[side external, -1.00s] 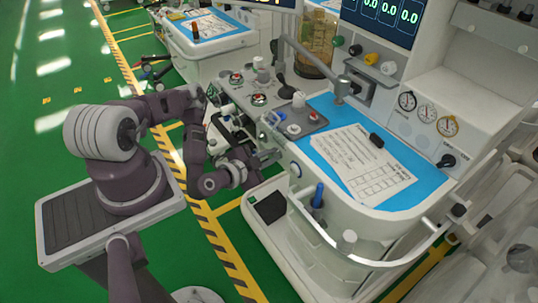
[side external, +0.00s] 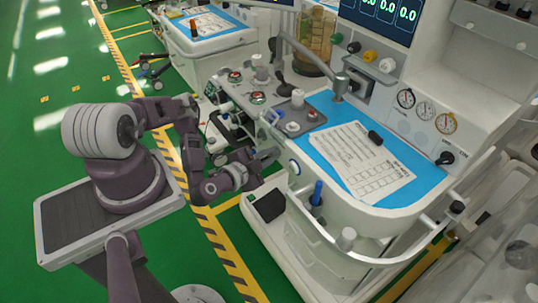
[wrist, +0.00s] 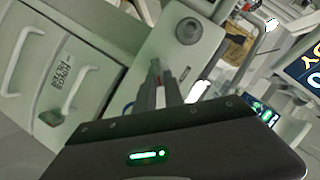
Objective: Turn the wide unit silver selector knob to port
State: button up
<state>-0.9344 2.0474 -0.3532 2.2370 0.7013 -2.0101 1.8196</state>
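A round grey knob (wrist: 188,31) sits on a pale panel ahead of my fingers in the wrist view. I cannot tell for sure whether it is the silver selector knob, nor read its setting. My gripper (wrist: 160,66) points toward that panel, with its tips below and left of the knob and apart from it in the picture. Its two fingers are close together with a narrow gap, and nothing is clearly held. In the side view my gripper (side external: 272,158) is beside the left end of the wide unit (side external: 330,205), below its worktop; that knob cannot be made out there.
The worktop has a blue mat (side external: 398,197) with a paper form (side external: 358,160). A curved rail (side external: 375,262) runs round its front. Several knobs and a lever (side external: 284,88) stand on the raised left part. Drawers with handles (wrist: 72,95) are left in the wrist view.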

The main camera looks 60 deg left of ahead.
jog(key=shift+o, duration=0.7)
jog(key=shift+w, duration=0.15)
